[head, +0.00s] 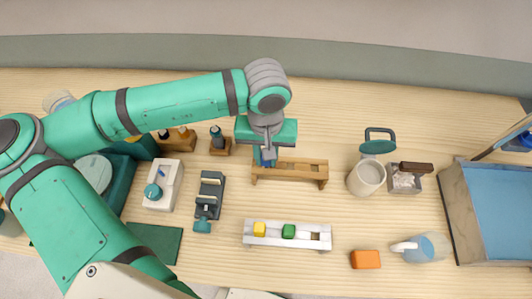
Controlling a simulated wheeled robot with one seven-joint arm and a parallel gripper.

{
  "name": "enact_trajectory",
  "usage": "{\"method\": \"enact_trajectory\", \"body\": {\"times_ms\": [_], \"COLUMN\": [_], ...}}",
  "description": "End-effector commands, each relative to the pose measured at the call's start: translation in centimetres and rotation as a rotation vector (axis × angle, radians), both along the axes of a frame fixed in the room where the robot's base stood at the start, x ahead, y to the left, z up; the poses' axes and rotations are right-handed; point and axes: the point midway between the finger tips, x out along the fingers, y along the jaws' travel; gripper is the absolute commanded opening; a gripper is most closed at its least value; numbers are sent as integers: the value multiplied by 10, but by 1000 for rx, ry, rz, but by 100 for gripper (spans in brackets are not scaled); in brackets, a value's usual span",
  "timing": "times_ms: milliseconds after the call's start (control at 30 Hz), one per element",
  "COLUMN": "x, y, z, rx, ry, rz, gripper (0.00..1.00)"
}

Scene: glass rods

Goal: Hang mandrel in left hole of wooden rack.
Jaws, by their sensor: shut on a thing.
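The wooden rack (300,178) is a small brown bench with holes in its top, standing at the middle of the table. My gripper (266,158) is over the left end of this rack, pointing down, and hides the left hole. It is shut on a small teal-blue piece, which I take to be the mandrel (264,160). Most of the mandrel is hidden by my gripper and the rack. I cannot tell whether it is in the hole or above it. The right part of the rack top is uncovered.
A white rack (274,241) with a yellow and a green block stands in front. To the right are a beige cup (367,178), a grey box (405,183), an orange block (366,259), a jug (428,247) and a blue-lined tray (450,200). Small tools stand left.

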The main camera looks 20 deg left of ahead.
Motion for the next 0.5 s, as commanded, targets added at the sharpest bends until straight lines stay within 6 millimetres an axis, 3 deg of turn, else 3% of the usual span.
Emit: {"method": "enact_trajectory", "body": {"times_ms": [500], "x": [0], "y": [0], "z": [-8], "rx": [1], "ry": [0], "rz": [0], "gripper": [0]}}
